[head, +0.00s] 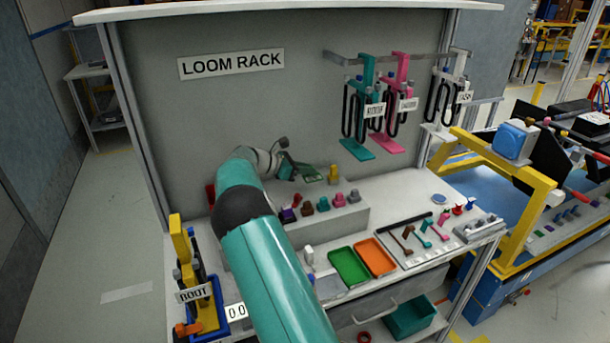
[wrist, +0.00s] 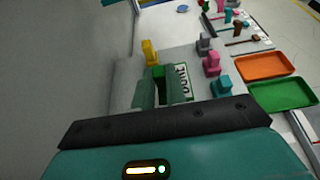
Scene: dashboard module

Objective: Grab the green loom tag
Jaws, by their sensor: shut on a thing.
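The green loom tag (wrist: 158,72) shows in the wrist view between the two finger pads of my gripper (wrist: 161,88), which is shut on it. The pads hide most of the tag. A white label with dark letters (wrist: 184,80) shows beside the right finger; I cannot tell what it is fixed to. In the head view my gripper (head: 305,172) is over the back of the raised grey step, in front of the loom rack panel. The tag is too small there to tell from the fingers.
A yellow tag (wrist: 150,52) stands close behind the fingers. Pink (wrist: 212,64) and grey (wrist: 203,42) tags stand to the right. Green (head: 349,266) and orange (head: 376,257) trays lie in front of the step. Teal (head: 365,110) and pink (head: 395,105) hangers hang at the back.

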